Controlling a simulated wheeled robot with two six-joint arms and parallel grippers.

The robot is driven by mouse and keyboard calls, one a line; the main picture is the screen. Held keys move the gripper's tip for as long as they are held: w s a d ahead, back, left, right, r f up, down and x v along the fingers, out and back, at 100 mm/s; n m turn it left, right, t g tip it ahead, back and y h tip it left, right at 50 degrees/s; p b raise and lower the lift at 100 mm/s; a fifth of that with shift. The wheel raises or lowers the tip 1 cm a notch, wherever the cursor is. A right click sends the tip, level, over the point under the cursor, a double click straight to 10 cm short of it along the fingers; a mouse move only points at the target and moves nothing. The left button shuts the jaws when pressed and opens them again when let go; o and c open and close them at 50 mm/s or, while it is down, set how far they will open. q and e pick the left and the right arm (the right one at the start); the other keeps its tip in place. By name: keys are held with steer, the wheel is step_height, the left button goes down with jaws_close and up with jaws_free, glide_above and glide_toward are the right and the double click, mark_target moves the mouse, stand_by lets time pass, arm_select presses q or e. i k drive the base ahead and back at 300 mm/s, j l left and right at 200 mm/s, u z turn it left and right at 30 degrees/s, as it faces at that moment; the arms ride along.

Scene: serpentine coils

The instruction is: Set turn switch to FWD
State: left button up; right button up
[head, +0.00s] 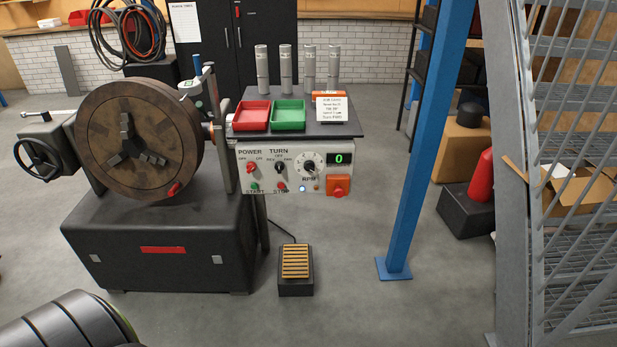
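The turn switch (280,169) is a small black knob under the word TURN on the white control panel (268,192) of the machine. REV, OFF and FWD labels are around it. Its pointer looks roughly upright, toward OFF, but it is too small to be certain. Left of it is the red power switch (252,168). To its right are the RPM dial (309,164) and a green display (339,159) reading 0. Neither of my grippers shows in the head view, and nothing touches the switch.
The large round chuck (140,140) stands left of the panel on a dark base (160,240). Red (251,116) and green (287,115) trays sit above the panel. A foot pedal (295,270) lies below.

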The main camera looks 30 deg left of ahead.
mark_target(280, 166)
steer(key=u, duration=0.9)
